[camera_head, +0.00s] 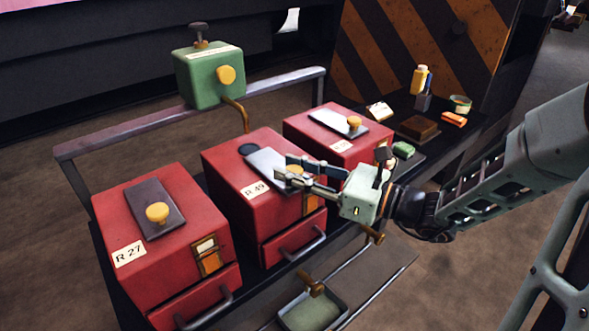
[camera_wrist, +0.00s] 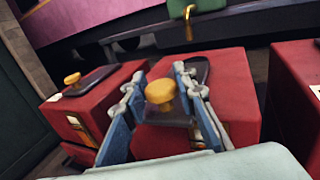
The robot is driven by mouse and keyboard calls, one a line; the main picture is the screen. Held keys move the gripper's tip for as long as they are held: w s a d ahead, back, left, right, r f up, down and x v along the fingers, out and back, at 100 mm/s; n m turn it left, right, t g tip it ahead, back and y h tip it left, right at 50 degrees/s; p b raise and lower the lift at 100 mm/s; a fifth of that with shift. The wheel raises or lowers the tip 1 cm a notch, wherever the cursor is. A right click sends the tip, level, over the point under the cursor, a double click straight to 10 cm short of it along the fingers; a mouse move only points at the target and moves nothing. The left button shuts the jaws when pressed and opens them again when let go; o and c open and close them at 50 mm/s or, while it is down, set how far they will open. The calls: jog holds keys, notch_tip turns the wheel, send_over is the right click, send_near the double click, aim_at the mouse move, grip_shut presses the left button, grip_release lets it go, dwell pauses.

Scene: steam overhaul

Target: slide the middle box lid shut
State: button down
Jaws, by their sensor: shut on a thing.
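The middle box (camera_head: 225,170) is red and labelled R 49. Its lid (camera_head: 262,161) is a flat grey plate with a yellow knob (camera_wrist: 160,94). A dark round opening (camera_head: 248,149) shows at the lid's far left end, uncovered. My gripper (camera_head: 290,170) reaches in from the right and is shut on the knob, one finger on each side. The fingers partly hide the knob in the head view. In the wrist view my gripper (camera_wrist: 158,90) has the knob between its two fingers, with the middle box (camera_wrist: 235,90) under it.
The left box R 27 (camera_head: 100,210) and right box (camera_head: 300,122) flank it, each with a knobbed lid. A green box (camera_head: 205,85) with a brass pipe stands behind by a rail (camera_head: 115,135). A bench at the right holds bottles, a tin and blocks. A tray (camera_head: 340,308) sits in front.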

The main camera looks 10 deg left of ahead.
aim_at(274, 166)
jog(key=w+a, duration=0.2)
jog(key=w+a+p, duration=0.1)
jog(key=w+a, duration=0.1)
jog(key=shift+w+a+r, duration=0.1)
jog(key=shift+w+a, duration=0.1)
jog(key=shift+a, duration=0.2)
jog(key=c, duration=1.6)
grip_release()
jog(key=shift+w+a, duration=0.1)
jog(key=v, duration=1.2)
